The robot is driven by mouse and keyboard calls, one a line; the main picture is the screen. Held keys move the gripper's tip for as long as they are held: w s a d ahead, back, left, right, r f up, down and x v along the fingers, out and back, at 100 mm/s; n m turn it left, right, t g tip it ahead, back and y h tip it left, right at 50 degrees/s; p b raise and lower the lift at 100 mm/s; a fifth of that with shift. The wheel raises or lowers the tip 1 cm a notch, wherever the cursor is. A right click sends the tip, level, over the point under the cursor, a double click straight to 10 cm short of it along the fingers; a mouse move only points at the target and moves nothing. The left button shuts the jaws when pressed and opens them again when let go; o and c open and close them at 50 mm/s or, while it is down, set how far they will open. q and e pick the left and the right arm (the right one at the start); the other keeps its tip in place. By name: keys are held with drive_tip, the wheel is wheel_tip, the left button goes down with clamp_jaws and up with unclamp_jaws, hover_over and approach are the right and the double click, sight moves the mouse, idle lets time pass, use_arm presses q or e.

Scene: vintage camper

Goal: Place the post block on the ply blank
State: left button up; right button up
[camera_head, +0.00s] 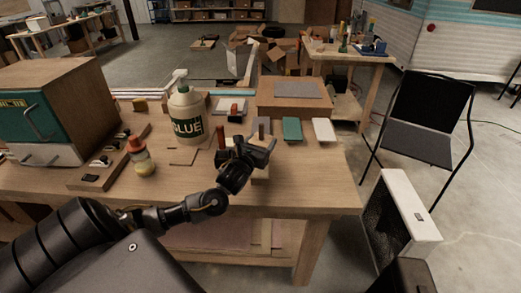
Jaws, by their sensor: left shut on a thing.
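My left gripper (258,150) reaches over the front right part of the wooden workbench (315,185). It is shut on a pale wooden piece, which looks like the post block (261,173). An upright wooden post (261,131) shows just above the fingers, and the gripper hides the middle of the piece. I cannot tell whether its underside touches the bench. A thin flat wooden piece, possibly the ply blank (183,157), lies on the bench left of the gripper, in front of the glue bottle. My right gripper is not in view.
A large glue bottle (186,115) and a red-capped jar (140,157) stand to the left. A reddish post (221,137) stands close to the gripper. Green (292,129) and white (324,130) pieces lie behind right. The bench's right front corner is clear.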

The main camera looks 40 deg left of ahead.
use_arm(q)
drive_tip(key=shift+w+f, duration=0.2)
drive_tip(key=shift+w+a+f, duration=0.1)
drive_tip(key=shift+a+f, duration=0.15)
drive_tip(key=shift+a, duration=0.05)
wheel_tip(320, 180, down, 2)
drive_tip(key=shift+f+p, duration=0.1)
drive_tip(key=shift+p, duration=0.5)
drive_tip(key=shift+f, duration=0.45)
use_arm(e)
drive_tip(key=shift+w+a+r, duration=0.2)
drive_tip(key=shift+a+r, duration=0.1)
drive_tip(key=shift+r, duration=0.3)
use_arm(q)
drive_tip(key=shift+f, duration=0.1)
drive_tip(key=o, duration=1.1)
drive_tip(key=shift+c, duration=0.2)
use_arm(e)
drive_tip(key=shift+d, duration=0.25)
